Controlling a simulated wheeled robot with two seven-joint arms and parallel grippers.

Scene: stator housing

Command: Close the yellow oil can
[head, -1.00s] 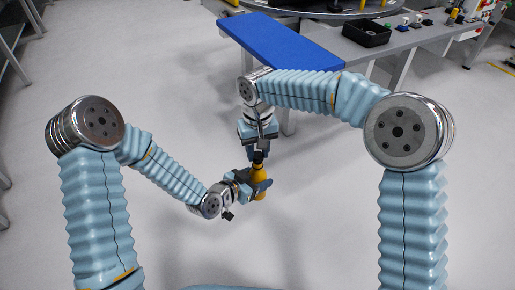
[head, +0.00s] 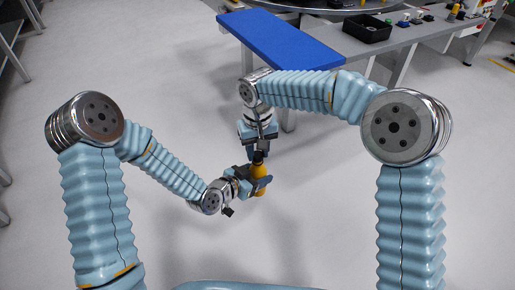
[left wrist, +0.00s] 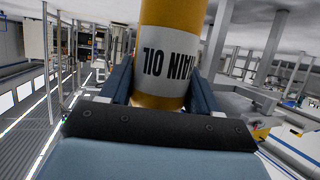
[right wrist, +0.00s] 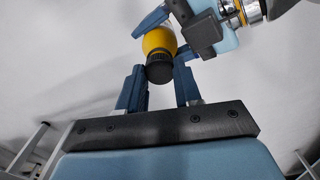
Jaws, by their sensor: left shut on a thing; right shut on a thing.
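The yellow oil can (head: 258,170) is held in the air in front of me, black cap (right wrist: 160,69) end toward my right gripper. My left gripper (head: 260,183) is shut around the can's body. In the left wrist view the can (left wrist: 163,99) fills the gap between the fingers, with a white label reading upside down. My right gripper (right wrist: 160,85) has its fingers on either side of the black cap and is shut on it. The cap sits at the can's top. Whether it is fully tightened cannot be told.
A grey workbench with a blue mat (head: 280,43) stands beyond my arms. A black bin (head: 367,28) and small parts lie on the bench to the right. The pale floor (head: 340,220) around the grippers is clear.

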